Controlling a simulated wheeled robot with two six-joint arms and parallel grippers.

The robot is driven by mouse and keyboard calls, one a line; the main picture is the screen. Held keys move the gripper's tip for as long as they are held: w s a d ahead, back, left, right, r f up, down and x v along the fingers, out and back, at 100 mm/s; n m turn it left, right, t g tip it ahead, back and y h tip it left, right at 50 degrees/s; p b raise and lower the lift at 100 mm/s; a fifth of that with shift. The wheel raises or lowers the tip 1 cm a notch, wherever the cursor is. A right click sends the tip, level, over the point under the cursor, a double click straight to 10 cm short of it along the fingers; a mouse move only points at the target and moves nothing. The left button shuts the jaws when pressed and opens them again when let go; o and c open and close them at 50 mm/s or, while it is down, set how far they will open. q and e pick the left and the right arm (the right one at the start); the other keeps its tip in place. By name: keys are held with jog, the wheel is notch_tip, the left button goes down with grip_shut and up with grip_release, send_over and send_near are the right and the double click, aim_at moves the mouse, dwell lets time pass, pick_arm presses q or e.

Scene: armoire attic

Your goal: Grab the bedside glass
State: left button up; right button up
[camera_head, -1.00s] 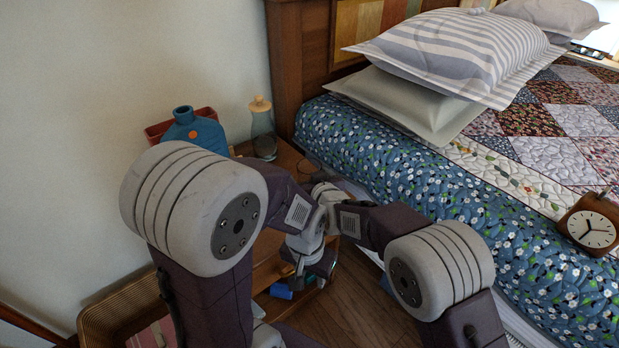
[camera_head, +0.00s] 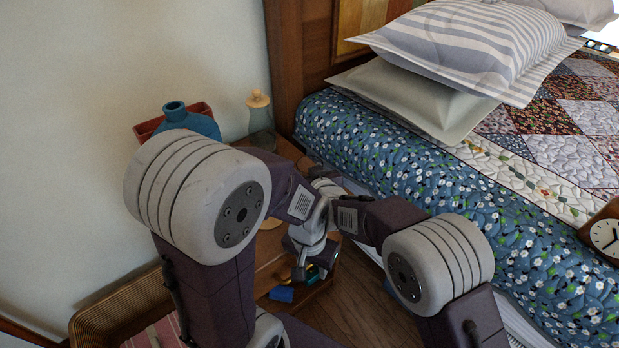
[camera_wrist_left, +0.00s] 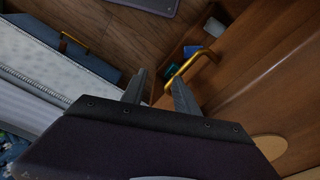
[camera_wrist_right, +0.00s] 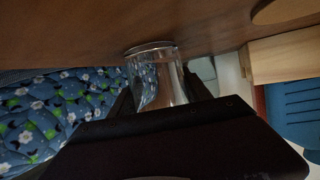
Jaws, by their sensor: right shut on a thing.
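The clear bedside glass (camera_wrist_right: 156,78) is between the two fingers of my right gripper (camera_wrist_right: 162,92) in the right wrist view. The gripper is shut on it, near a brown wooden surface. In the head view, my arms hide the glass and the right fingertips. My left gripper (camera_wrist_left: 162,90) is open, with its fingers apart around or just short of a brass drawer handle (camera_wrist_left: 188,72); I cannot tell whether they touch it. In the head view the left gripper (camera_head: 302,272) is low beside the nightstand.
The nightstand (camera_head: 285,152) holds a stoppered carafe (camera_head: 260,118) and a blue bottle (camera_head: 196,122). A blue object (camera_head: 281,294) lies low in the drawer area. The bed (camera_head: 400,170) stands at right, and a wicker basket (camera_head: 95,312) at lower left.

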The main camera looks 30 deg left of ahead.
aim_at(307, 159)
jog(key=shift+r+p, duration=0.4)
jog(key=shift+r, duration=0.05)
notch_tip(307, 159, up, 3)
jog(key=shift+r+p, duration=0.2)
jog(key=shift+p, duration=0.9)
jog(key=w+d+r+p, duration=0.4)
jog(key=d+r, duration=0.2)
jog(key=d, duration=0.5)
jog(key=shift+r, duration=0.3)
jog(key=shift+w, duration=0.15)
